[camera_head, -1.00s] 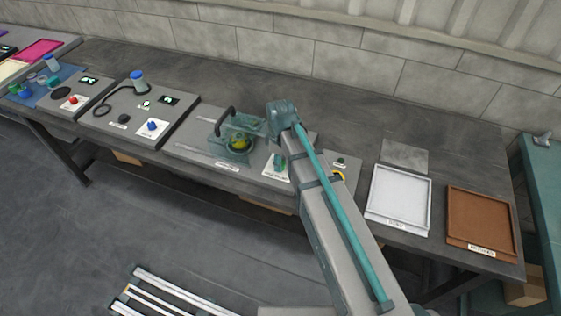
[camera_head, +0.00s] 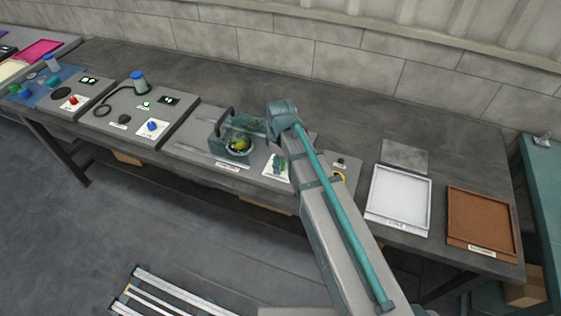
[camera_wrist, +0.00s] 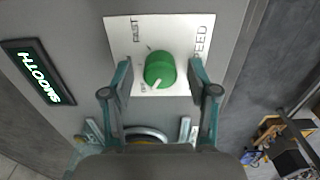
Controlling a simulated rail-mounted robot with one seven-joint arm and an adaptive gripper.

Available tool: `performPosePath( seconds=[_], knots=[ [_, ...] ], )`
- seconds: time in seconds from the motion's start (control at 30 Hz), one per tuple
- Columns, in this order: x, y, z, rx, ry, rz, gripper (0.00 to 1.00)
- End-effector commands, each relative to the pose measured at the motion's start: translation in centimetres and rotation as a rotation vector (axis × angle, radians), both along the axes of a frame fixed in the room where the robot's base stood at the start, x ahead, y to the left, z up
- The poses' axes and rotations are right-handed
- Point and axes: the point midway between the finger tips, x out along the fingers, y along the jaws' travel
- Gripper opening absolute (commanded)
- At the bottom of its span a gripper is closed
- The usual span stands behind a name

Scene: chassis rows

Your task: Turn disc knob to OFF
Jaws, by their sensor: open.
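The green disc knob (camera_wrist: 160,69) sits on a white plate (camera_wrist: 121,34) marked SPEED and FAST in the wrist view. Its white pointer is turned to the lower left, towards a small label that is hard to read. My gripper (camera_wrist: 158,76) is open, with one finger at each side of the knob and a visible gap on both sides. In the head view the plate (camera_head: 270,174) lies beside my arm, which partly hides the knob area and display.
A teal see-through housing (camera_head: 218,147) with a yellow thing inside stands left of the knob. A white tray (camera_head: 398,203) and a brown tray (camera_head: 481,217) lie to the right. Other control panels (camera_head: 137,112) fill the left of the bench.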

Motion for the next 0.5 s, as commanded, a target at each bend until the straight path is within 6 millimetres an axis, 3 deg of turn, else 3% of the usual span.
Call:
performPosePath(
  seconds=[0.23,0.5],
  knots=[
    [0.0,0.0,1.5,0.001,-0.001,0.0,0.6],
    [0.1,0.0,6.2,0.001,-0.003,0.0,0.6]
  ],
)
